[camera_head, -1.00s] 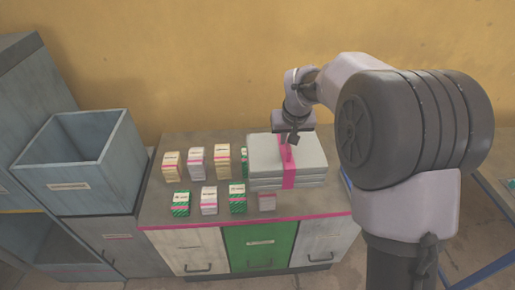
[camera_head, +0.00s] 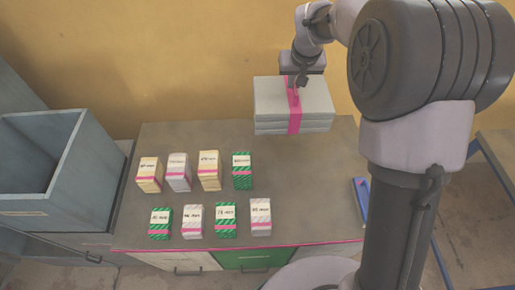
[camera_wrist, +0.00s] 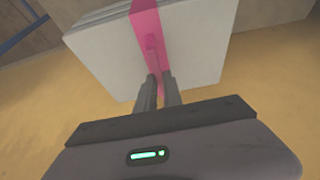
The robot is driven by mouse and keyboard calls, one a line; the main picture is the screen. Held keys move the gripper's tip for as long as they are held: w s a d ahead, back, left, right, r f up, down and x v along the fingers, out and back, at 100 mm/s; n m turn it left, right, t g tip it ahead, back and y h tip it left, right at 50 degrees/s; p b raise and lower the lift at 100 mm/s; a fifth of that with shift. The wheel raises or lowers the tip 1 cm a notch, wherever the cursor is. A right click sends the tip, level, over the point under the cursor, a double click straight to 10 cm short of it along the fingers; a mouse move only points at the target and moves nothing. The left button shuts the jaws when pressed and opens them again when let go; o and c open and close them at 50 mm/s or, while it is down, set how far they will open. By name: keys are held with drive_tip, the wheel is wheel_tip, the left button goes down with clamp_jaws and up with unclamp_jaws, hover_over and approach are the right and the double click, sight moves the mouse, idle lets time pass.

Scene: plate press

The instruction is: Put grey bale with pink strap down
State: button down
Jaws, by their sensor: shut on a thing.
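The grey bale with pink strap (camera_head: 270,102) is a stack of grey slabs with a pink band around its middle. My gripper (camera_head: 299,88) is shut on it at the strap, on the top side. The bale hangs above the back right part of the counter (camera_head: 310,190), in front of the yellow wall. In the wrist view the bale (camera_wrist: 100,55) fills the upper middle, and my gripper's fingers (camera_wrist: 158,88) meet at the pink strap. The bale's underside is hidden.
Several small labelled packs stand in two rows on the counter, among them a green striped pack (camera_head: 242,172) and a white pack (camera_head: 261,217). An open blue-grey bin (camera_head: 70,165) stands at the left. A blue object (camera_head: 361,200) lies at the counter's right edge.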

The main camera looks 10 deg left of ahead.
wheel_tip(320, 180, down, 17)
drive_tip(key=b, duration=0.4)
drive_tip(key=shift+f, duration=0.2)
drive_tip(key=shift+f+b, duration=0.2)
drive_tip(key=shift+b, duration=0.15)
drive_tip(key=c, duration=1.7)
unclamp_jaws()
drive_tip(key=shift+s, duration=0.1)
drive_tip(key=shift+c, duration=0.2)
drive_tip(key=shift+o, duration=1.3)
